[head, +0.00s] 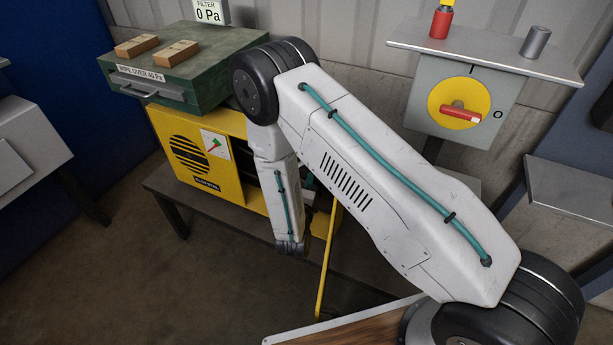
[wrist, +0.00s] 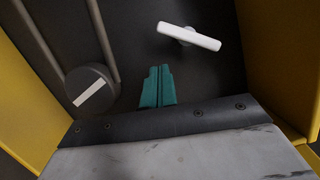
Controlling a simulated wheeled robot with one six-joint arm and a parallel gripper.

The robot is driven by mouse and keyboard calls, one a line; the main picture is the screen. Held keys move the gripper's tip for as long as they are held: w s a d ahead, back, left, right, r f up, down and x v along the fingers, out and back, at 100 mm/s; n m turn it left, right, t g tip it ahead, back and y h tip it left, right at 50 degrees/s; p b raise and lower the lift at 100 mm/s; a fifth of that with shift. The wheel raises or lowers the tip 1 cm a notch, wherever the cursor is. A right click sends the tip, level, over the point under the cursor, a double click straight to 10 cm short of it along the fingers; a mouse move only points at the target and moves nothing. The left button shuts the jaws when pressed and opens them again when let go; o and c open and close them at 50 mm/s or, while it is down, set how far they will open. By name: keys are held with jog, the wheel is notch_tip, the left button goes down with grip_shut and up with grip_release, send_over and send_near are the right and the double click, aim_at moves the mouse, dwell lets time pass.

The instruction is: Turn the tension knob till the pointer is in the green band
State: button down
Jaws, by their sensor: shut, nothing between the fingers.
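A yellow machine (head: 173,152) stands on a dark bench, and its open bay shows in the wrist view. I cannot tell which is the tension knob. My gripper (wrist: 158,70) has its teal fingers shut together and empty between these two, apart from both. A white dial plate (head: 215,145) with red and green marks is on the machine's front; the pointer's exact position is too small to read. The head view hides my fingertips.
A green drawer box (head: 183,70) with two wooden blocks sits on top. A grey switch box (head: 462,100) with a red handle is at right.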

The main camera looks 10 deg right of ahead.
jog(key=f+v, duration=0.2)
jog(key=v, duration=0.7)
jog(key=w+a+r+n+g+h, duration=0.2)
jog(key=w+a+r+n+g, duration=0.3)
jog(key=n, duration=1.2)
jog(key=w+a+r+n+h, duration=0.25)
jog(key=a+r+n, duration=0.4)
jog(key=n, duration=1.05)
jog(key=w+d+f+m, duration=0.2)
jog(key=d+m, duration=0.2)
jog(key=d, duration=0.1)
jog(key=w+d+f+m+g, duration=0.1)
jog(key=w+d+f+m, duration=0.1)
jog(key=d+m, duration=0.2)
jog(key=shift+w+d+f+m+g, duration=0.3)
jog(key=shift+w+d, duration=0.05)
jog(key=shift+d, duration=0.1)
